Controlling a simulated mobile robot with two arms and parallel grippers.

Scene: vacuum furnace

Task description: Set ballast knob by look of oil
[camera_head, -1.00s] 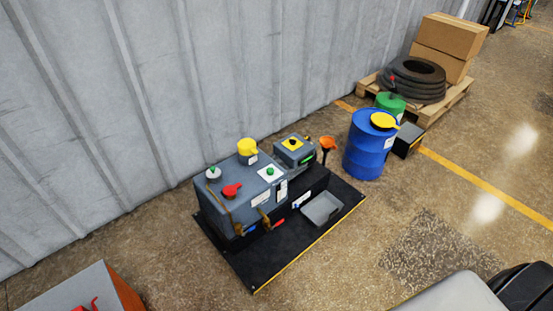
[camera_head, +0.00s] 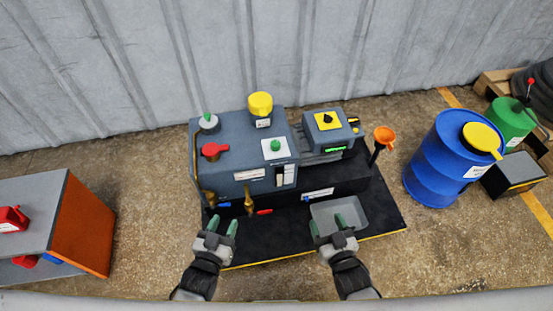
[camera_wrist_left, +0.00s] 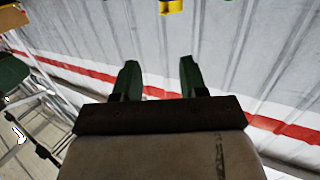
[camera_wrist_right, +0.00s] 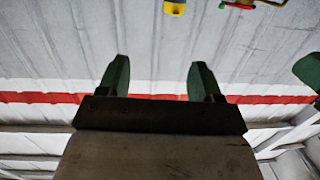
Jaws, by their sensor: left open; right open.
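The grey pump unit (camera_head: 233,160) stands on a black base (camera_head: 385,215). On its top are a green knob on a white plate (camera_head: 275,146), a small green-topped fitting (camera_head: 208,121), a red handle (camera_head: 214,150) and a yellow cap (camera_head: 260,104). A black knob on a yellow plate (camera_head: 327,119) sits on the smaller box to the right. I cannot tell which is the ballast knob. A narrow window (camera_head: 285,175) is on the front; its oil is too small to judge. My left gripper (camera_head: 222,226) and right gripper (camera_head: 328,226) are open, empty, in front of the unit.
A grey tray (camera_head: 340,213) lies on the base near my right gripper. An orange funnel (camera_head: 385,135) stands at the right end. Blue (camera_head: 450,160) and green (camera_head: 511,122) drums are further right. An orange-sided cabinet (camera_head: 80,225) is at the left.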

